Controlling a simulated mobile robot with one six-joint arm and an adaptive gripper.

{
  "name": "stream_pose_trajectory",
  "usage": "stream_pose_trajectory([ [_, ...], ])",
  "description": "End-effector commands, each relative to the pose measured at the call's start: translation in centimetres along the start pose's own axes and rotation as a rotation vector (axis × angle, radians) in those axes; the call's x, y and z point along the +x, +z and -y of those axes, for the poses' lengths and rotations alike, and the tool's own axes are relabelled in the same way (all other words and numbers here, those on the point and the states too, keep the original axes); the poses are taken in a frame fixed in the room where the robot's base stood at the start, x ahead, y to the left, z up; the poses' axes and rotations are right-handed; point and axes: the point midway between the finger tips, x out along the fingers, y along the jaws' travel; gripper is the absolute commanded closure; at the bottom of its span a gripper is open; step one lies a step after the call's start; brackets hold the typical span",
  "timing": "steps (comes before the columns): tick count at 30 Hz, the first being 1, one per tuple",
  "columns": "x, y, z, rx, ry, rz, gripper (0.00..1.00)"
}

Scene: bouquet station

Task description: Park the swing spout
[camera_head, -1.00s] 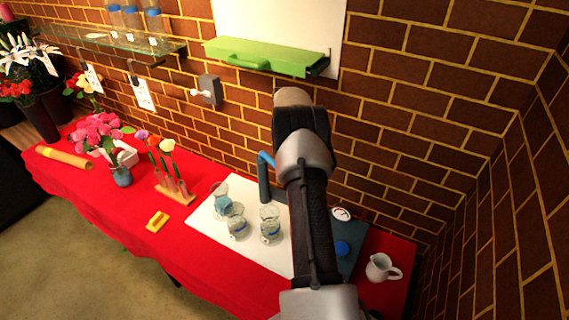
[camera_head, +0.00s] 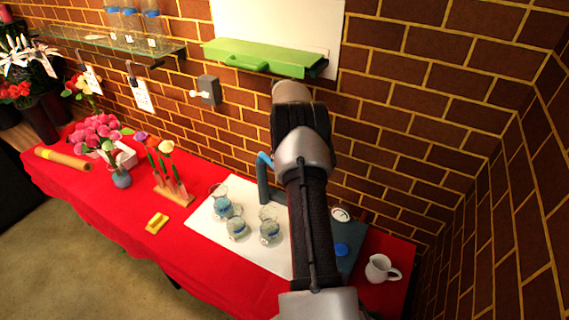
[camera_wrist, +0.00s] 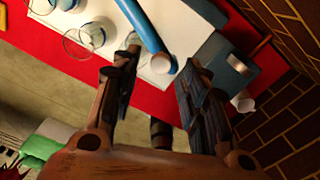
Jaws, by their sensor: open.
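The swing spout (camera_head: 264,182) is a blue pipe standing at the back of the white mat, with a short bent arm at its top. In the wrist view, the blue pipe (camera_wrist: 143,27) runs down from the top edge to a pale round end. My gripper (camera_wrist: 160,66) is open in the wrist view. That pale end appears between its fingertips, with no clear contact; the depth between them is hard to judge. In the head view my arm hides the gripper.
Several glass vessels (camera_head: 237,228) stand on the white mat (camera_head: 250,252) close to the spout. A blue-grey box (camera_wrist: 225,62) and a white jug (camera_head: 378,268) are at the right. A brick wall (camera_head: 430,130) rises behind the table.

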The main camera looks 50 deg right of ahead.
Motion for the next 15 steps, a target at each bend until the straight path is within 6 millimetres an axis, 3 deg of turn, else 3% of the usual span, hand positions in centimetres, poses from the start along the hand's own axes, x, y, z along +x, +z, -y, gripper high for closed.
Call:
stream_pose_trajectory([
  [3, -2.9, 0.1, 0.0, 0.000, 0.001, 0.006, 0.59],
  [9, -6.8, 0.1, 0.0, 0.000, 0.001, 0.005, 0.59],
  [15, -8.9, 0.1, 0.0, 0.000, 0.000, 0.002, 0.59],
])
